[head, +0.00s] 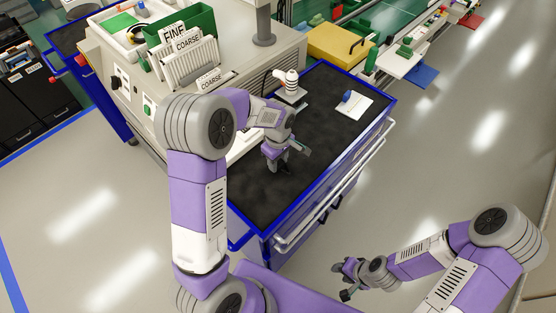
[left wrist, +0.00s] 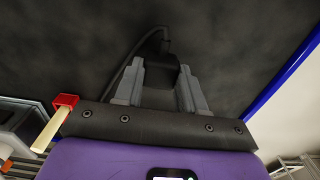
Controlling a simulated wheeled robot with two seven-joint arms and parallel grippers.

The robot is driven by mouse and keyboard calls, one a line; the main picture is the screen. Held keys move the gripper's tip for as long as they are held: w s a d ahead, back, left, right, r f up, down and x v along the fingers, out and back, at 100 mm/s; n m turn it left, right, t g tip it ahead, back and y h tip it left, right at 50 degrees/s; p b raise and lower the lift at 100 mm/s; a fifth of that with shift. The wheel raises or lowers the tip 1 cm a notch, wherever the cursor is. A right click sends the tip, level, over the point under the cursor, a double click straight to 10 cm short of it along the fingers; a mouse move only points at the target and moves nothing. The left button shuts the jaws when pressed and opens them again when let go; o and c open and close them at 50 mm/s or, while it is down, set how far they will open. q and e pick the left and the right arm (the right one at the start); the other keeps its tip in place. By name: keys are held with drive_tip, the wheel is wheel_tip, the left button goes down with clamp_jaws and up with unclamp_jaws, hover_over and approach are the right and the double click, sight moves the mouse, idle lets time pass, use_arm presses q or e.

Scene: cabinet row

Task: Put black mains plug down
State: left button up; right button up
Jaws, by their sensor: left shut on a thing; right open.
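The black mains plug (left wrist: 164,74) shows in the left wrist view between the two grey fingers of my left gripper (left wrist: 162,88), with a thin dark cord curving off to its left. The left gripper is shut on it. In the head view my left gripper (head: 281,168) points down over the black top (head: 310,110) of the blue cart; the plug is hard to make out there against the dark surface. I cannot tell whether the plug touches the top. My right gripper (head: 346,278) is open and empty, out over the floor at the lower right.
On the cart top, a white device (head: 288,82) stands at the back and a white card with a blue item (head: 349,101) lies to the right. A beige machine (head: 125,75) with a file rack borders the cart's left. The cart's middle is clear.

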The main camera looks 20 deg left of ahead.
use_arm(q)
drive_tip(key=shift+f+b, duration=0.35)
drive_tip(key=shift+f, duration=0.3)
drive_tip(key=o, duration=1.2)
drive_tip(key=shift+c, duration=0.2)
drive_tip(key=shift+r, duration=0.15)
drive_tip(key=shift+r+p, duration=0.4)
wheel_tip(320, 180, up, 12)
drive_tip(key=p, duration=0.2)
drive_tip(key=shift+p, duration=0.35)
drive_tip(key=shift+r, duration=0.1)
